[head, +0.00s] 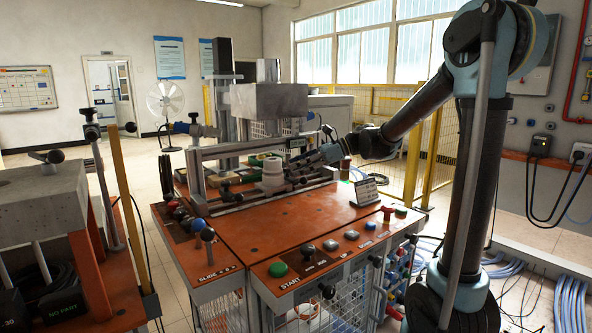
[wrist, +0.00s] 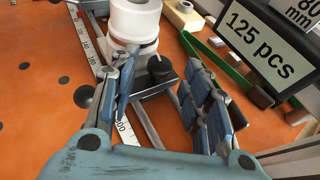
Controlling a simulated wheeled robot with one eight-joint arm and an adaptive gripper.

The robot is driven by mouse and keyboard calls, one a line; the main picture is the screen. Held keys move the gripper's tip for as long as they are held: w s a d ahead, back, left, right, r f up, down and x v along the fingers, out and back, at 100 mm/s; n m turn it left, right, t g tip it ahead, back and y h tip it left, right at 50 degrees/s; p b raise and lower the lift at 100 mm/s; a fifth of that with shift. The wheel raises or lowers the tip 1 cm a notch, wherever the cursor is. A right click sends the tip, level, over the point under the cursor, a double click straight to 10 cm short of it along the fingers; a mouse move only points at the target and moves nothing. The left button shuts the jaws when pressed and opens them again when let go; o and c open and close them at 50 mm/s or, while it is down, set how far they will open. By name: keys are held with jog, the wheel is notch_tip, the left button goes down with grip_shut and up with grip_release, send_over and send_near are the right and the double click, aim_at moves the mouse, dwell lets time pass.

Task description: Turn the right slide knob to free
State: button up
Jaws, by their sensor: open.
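A black knob (wrist: 160,69) stands on a dark slide block (wrist: 158,86) on the rail, in the wrist view. I take it as the right slide knob; any lock or free marking on it cannot be read. My gripper (wrist: 162,78) is open, with one finger on each side of the knob in the picture; whether they touch it I cannot tell. In the head view my gripper (head: 302,166) reaches in from the right, low over the slide, and the knob is not clearly visible there.
A white cylinder (wrist: 134,20) stands just beyond the knob; a ruler (wrist: 90,45) runs beside the rail. A "125 pcs" display (wrist: 260,45) is close on the right. The orange table (head: 270,222) has a bare front part. A grey block (head: 268,102) overhangs the slide.

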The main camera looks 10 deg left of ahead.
jog(key=shift+x, duration=0.85)
jog(key=c, duration=1)
jog(key=shift+w+a+n+g+h, duration=0.15)
jog(key=shift+n+g+h, duration=0.15)
jog(key=shift+n+g, duration=0.45)
jog(key=shift+w+n+g+h, duration=0.2)
jog(key=shift+n+g+h, duration=0.1)
jog(key=shift+n+g, duration=0.45)
jog(key=shift+c, duration=0.2)
jog(key=o, duration=1)
jog(key=shift+o, duration=0.2)
